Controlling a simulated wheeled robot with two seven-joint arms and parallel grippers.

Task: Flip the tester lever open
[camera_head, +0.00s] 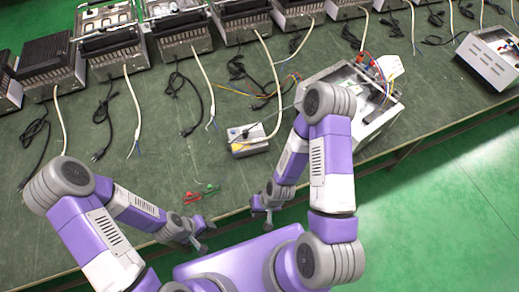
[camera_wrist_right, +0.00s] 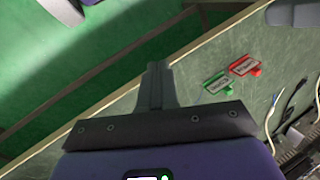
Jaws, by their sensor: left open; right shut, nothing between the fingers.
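A small grey-white box (camera_head: 248,141) with a yellow patch and a dark part on top sits on the green table. It looks like the tester, but its lever is too small to make out. My right gripper (camera_head: 266,208) is shut and empty, near the table's front edge, below and apart from the box. In the right wrist view its fingers (camera_wrist_right: 155,82) are together with nothing between them. My left gripper (camera_head: 203,233) is open and empty, further left at the front edge, away from the box.
A red clip (camera_head: 193,197) and a green clip (camera_head: 212,188) lie on the table (camera_head: 150,185) near its front edge. An open white case (camera_head: 372,122) with wires stands partly behind my right arm. Several heater units with loose cables line the back. Another white unit (camera_head: 492,58) is at right.

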